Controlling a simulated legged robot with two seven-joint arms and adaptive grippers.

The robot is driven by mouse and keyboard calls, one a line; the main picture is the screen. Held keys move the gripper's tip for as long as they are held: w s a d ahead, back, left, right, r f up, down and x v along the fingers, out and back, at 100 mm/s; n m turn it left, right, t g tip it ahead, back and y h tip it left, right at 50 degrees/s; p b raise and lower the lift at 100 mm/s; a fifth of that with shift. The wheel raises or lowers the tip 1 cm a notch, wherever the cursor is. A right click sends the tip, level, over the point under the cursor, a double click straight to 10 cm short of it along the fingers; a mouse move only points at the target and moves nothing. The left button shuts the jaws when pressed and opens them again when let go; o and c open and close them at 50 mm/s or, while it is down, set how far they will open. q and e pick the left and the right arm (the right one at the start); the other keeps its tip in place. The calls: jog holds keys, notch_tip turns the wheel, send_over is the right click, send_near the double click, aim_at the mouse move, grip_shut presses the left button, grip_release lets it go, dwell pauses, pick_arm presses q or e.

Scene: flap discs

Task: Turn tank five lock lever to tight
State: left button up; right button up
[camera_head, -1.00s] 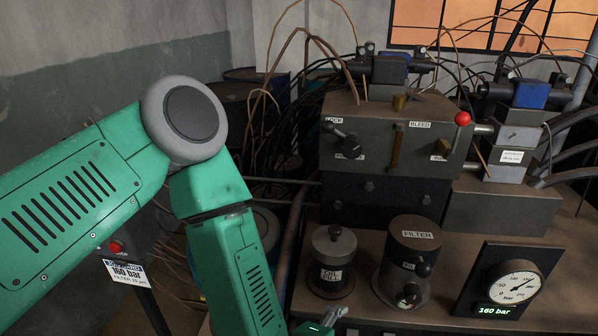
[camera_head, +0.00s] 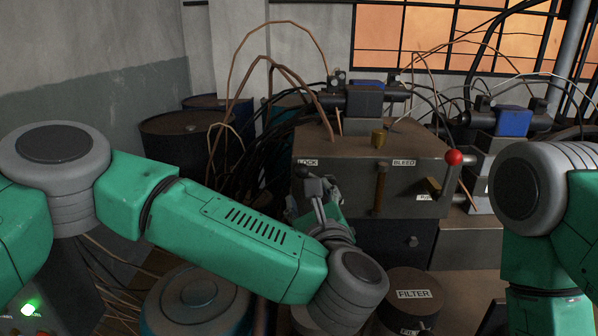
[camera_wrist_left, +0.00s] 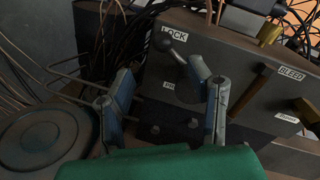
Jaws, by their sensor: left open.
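The lock lever (camera_wrist_left: 180,37) has a dark ball knob and sits at the LOCK label on the left of a grey-brown block (camera_head: 345,160). Its knob points up and left, beside the label. My left gripper (camera_wrist_left: 160,68) is open, its two fingers apart in front of the block. The right finger overlaps the lever's arm in the left wrist view; I cannot tell whether they touch. In the head view the left gripper (camera_head: 318,187) is at the lever and partly hides it. A second label below the lever is partly covered. My right gripper is out of view.
A BLEED lever (camera_head: 380,188) and a red ball handle (camera_head: 455,158) are on the same block, to the right. A FILTER canister (camera_head: 413,295) stands in front. A round lidded drum (camera_head: 198,300) is at lower left. Thin pipes and cables crowd behind.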

aim_at(304, 175)
pick_arm(q)
jog(key=w, duration=0.7)
jog(key=shift+w+a, duration=0.35)
jog(key=shift+w+a+p, duration=0.3)
jog(key=shift+w, duration=0.3)
jog(key=shift+d, duration=0.1)
grip_shut()
